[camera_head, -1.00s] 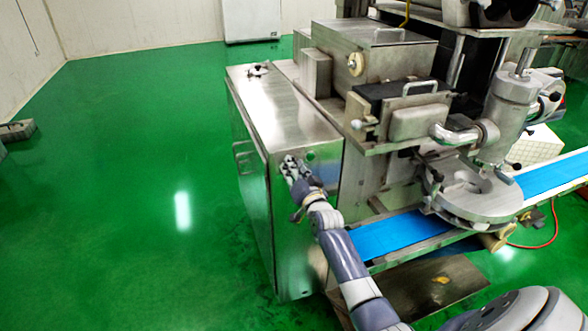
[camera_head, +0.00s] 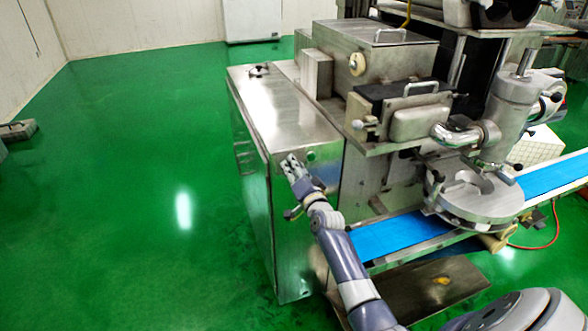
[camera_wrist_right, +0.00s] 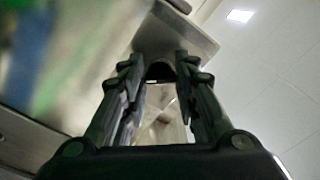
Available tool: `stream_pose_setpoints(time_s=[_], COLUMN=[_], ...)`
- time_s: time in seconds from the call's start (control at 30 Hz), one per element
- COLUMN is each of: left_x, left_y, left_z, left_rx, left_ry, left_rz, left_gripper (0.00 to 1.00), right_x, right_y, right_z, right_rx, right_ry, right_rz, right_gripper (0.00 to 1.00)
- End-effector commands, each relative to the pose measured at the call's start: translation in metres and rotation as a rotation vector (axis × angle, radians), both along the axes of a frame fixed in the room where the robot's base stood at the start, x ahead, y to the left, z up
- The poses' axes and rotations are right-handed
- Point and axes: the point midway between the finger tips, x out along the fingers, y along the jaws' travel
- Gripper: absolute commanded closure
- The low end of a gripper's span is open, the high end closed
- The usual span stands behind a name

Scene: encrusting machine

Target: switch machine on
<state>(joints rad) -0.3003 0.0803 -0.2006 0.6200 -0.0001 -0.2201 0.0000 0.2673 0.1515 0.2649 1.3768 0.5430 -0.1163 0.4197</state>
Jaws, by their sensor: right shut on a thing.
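The encrusting machine (camera_head: 400,125) stands on the right, with a shiny steel cabinet (camera_head: 285,110) at its left end. A small green button (camera_head: 311,156) shows on the cabinet's front face, just right of my right gripper (camera_head: 290,164). That gripper is at the upper part of this face. In the right wrist view my gripper (camera_wrist_right: 160,72) has its fingers on either side of a dark rounded knob (camera_wrist_right: 160,70) and is shut on it. In the head view the fingers hide the knob. My left gripper is out of view.
A blue conveyor belt (camera_head: 400,236) runs out on the right, beside a round metal turntable (camera_head: 478,198). A metal plate (camera_head: 430,287) lies low under the belt. The green floor (camera_head: 120,200) left of the cabinet is clear.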

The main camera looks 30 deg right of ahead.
Motion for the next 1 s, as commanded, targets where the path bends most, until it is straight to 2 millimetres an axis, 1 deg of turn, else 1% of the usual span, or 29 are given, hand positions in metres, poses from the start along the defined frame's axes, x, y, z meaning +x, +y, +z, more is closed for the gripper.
stream_pose_setpoints(time_s=[0.1,0.13,0.17,0.2,0.23,0.53,0.67,0.77,0.87,1.0], left_x=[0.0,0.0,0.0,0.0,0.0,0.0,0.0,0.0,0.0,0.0], left_y=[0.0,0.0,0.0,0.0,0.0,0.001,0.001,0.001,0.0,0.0], left_z=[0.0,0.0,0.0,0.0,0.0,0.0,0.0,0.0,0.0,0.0], left_rx=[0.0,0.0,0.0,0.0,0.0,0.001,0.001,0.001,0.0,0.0], left_ry=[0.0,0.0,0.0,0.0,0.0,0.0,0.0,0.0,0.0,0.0], left_rz=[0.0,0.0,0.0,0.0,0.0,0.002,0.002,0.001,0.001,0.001], left_gripper=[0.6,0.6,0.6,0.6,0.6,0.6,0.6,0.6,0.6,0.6], right_x=[0.0,0.0,0.0,0.0,0.0,0.0,-0.005,-0.014,-0.028,-0.053], right_y=[0.0,0.0,0.0,0.0,0.0,0.0,0.002,0.004,0.007,0.013], right_z=[-0.001,-0.001,-0.001,-0.001,-0.001,0.0,-0.001,-0.002,-0.001,-0.002], right_rx=[0.003,0.003,0.002,0.002,0.002,0.0,0.001,0.001,0.0,0.002], right_ry=[0.001,0.001,0.001,0.001,0.001,0.001,0.001,0.002,0.001,0.003], right_rz=[0.0,0.0,0.0,0.0,0.0,0.001,0.0,0.001,0.0,0.0], right_gripper=[0.96,0.7,0.63,0.54,0.52,0.52,0.52,0.52,0.52,0.52])
